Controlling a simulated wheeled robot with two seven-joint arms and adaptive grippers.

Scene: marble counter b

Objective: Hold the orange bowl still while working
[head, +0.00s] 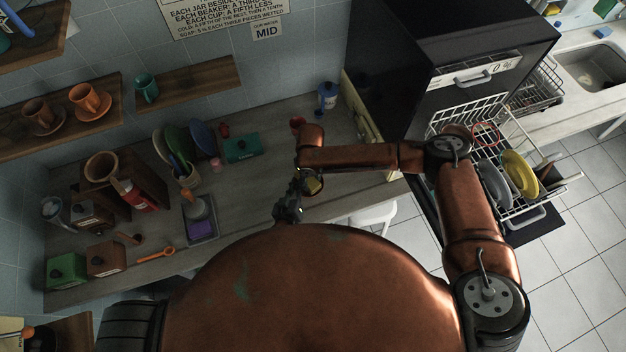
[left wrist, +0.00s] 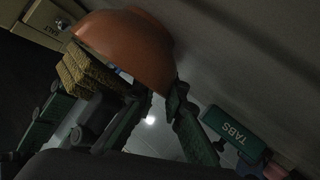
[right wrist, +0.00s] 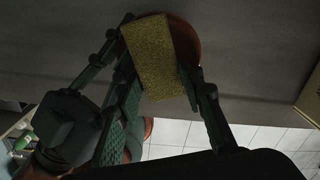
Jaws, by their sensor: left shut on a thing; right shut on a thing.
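The orange bowl (left wrist: 130,45) is tilted on its side in the left wrist view, with its rounded outside up and its opening toward the lower left. My left gripper (left wrist: 160,95) is shut on its rim. My right gripper (right wrist: 162,85) is shut on a yellow sponge (right wrist: 158,62), which is at the bowl's open side. The bowl (right wrist: 186,40) shows behind the sponge in the right wrist view, partly hidden; whether they touch is unclear. In the head view the sponge (head: 313,186) is small and dark grippers hide most of the bowl.
The counter (head: 270,190) runs beneath the grippers. A dishwasher rack (head: 490,150) with plates is pulled out at the right. Jars and boxes crowd the counter's left.

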